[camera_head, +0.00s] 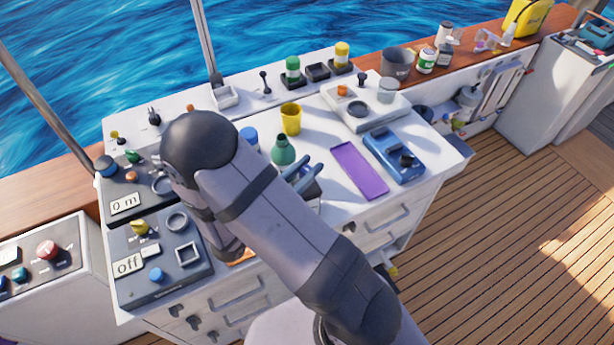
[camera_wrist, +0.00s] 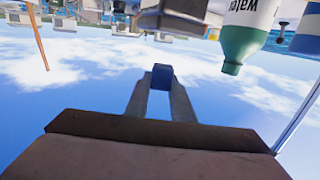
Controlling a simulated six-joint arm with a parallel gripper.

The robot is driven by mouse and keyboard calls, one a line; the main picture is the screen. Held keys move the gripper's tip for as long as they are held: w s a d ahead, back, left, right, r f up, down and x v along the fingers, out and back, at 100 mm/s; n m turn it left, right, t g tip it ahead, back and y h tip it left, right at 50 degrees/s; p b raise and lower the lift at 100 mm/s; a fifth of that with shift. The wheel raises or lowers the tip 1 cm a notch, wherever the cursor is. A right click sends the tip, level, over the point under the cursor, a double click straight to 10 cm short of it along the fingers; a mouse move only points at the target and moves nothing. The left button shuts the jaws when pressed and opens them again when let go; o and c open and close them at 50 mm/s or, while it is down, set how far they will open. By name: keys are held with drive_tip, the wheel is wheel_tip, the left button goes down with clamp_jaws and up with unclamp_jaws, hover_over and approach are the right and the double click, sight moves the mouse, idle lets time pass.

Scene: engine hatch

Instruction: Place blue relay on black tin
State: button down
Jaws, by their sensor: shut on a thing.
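A small dark blue block, the blue relay (camera_wrist: 161,77), sits between the two grey fingertips of my gripper (camera_wrist: 161,84) in the wrist view. The gripper is shut on it and holds it up against a background of sky. I cannot identify the black tin with certainty. A dark grey round pot (camera_head: 397,64) stands at the back right of the worktop in the head view, and it may be the tin.
A yellow cup (camera_head: 291,118), a green-teal bottle (camera_head: 283,151), a purple tray (camera_head: 359,170) and a blue device (camera_head: 394,157) stand on the white worktop. Dark control panels (camera_head: 155,262) are at left. An upside-down green-capped bottle (camera_wrist: 241,40) shows near the gripper in the wrist view.

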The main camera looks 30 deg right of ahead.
drive_tip(key=shift+f+p, duration=0.35)
drive_tip(key=shift+f, duration=1.5)
drive_tip(key=shift+f, duration=0.2)
drive_tip(key=c, duration=1.4)
unclamp_jaws()
drive_tip(key=shift+r, duration=0.1)
